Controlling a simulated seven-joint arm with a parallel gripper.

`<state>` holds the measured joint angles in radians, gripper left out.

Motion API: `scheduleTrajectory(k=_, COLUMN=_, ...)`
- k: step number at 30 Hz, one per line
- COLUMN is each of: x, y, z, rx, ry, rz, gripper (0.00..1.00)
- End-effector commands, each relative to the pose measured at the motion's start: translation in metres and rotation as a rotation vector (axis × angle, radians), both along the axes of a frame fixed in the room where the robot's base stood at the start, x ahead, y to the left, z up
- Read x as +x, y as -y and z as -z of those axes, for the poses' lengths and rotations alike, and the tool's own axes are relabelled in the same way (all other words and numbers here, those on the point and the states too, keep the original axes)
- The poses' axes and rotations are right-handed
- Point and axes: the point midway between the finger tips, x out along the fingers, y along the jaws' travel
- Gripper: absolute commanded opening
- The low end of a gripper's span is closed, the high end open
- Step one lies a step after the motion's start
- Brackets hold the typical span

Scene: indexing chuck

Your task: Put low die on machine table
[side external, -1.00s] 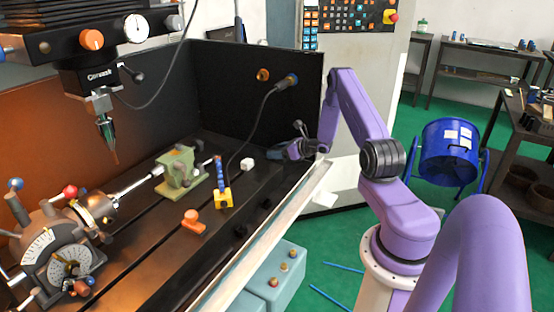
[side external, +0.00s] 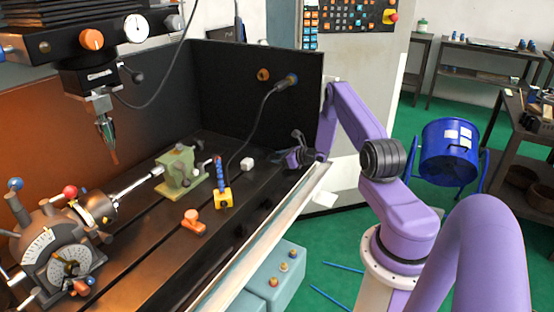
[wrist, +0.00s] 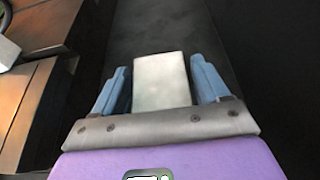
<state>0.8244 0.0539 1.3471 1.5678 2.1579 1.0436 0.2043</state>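My gripper (side external: 296,156) is at the right end of the machine table (side external: 150,262), beside the dark end panel. The block is too hidden by the gripper to make out in the side view. Which of the two pale pieces is named low die is not marked.
A green tailstock (side external: 182,170), a yellow-based blue piece (side external: 222,195) and an orange piece (side external: 192,222) stand on the table. A black cable (side external: 250,130) hangs from the end panel (side external: 230,90).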

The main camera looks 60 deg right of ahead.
Motion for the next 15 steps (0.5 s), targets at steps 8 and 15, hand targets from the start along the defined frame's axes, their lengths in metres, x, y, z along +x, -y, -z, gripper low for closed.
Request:
scheduleTrajectory(k=8, x=0.0002, y=-0.0001, z=-0.0004, rx=0.0, ry=0.0, rz=0.0, gripper=0.88)
scheduleTrajectory(k=15, x=-0.0002, y=0.0, z=-0.0001, rx=0.0, ry=0.0, rz=-0.001, gripper=0.88)
